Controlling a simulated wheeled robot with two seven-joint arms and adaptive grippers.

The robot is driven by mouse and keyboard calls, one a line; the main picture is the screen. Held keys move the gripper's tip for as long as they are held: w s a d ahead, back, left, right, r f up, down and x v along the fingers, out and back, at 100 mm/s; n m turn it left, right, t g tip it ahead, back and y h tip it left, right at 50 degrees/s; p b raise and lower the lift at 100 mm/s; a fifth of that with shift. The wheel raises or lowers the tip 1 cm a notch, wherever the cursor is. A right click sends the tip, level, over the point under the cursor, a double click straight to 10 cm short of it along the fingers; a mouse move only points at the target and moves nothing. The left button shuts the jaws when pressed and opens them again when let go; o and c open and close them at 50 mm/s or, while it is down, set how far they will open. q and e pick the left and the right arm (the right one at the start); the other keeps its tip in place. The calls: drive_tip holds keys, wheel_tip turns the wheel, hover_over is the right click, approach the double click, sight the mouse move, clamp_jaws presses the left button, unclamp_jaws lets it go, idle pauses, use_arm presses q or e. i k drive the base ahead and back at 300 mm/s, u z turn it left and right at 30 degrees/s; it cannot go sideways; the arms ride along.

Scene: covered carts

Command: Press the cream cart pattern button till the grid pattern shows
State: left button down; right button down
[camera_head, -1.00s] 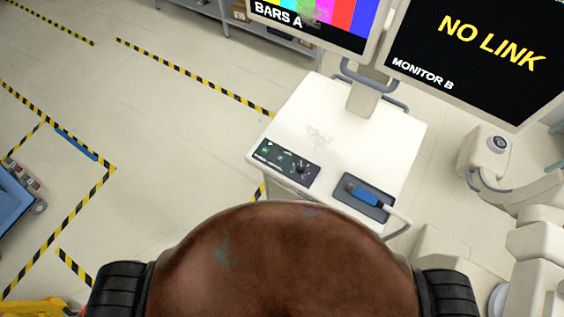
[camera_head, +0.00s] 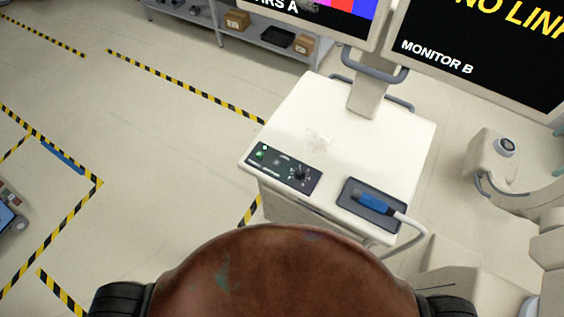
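The cream cart (camera_head: 325,135) stands right of centre with a bare, pale top. A dark control panel (camera_head: 284,168) is set in its front left edge, with a small green-lit button (camera_head: 261,155) at the left and a round black knob (camera_head: 299,174) at the right. The panel's lettering is too small to read. Monitor A (camera_head: 330,18), above the cart, shows part of colour bars and "ARS A"; its top is cut off. Monitor B (camera_head: 470,50) shows yellow "NO LINK" on black. Neither of my grippers is in view.
A blue-handled item (camera_head: 375,203) lies in a dark recess on the cart's front right, with a cable. A pale machine (camera_head: 492,165) stands at the right. Shelving with boxes (camera_head: 237,20) is at the back. Floor left of the cart is open, with striped tape (camera_head: 180,82).

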sight(276, 163)
drive_tip(key=z, duration=0.1)
drive_tip(key=k, duration=0.8)
drive_tip(key=z, duration=0.7)
drive_tip(key=i, duration=0.5)
drive_tip(key=u, duration=0.05)
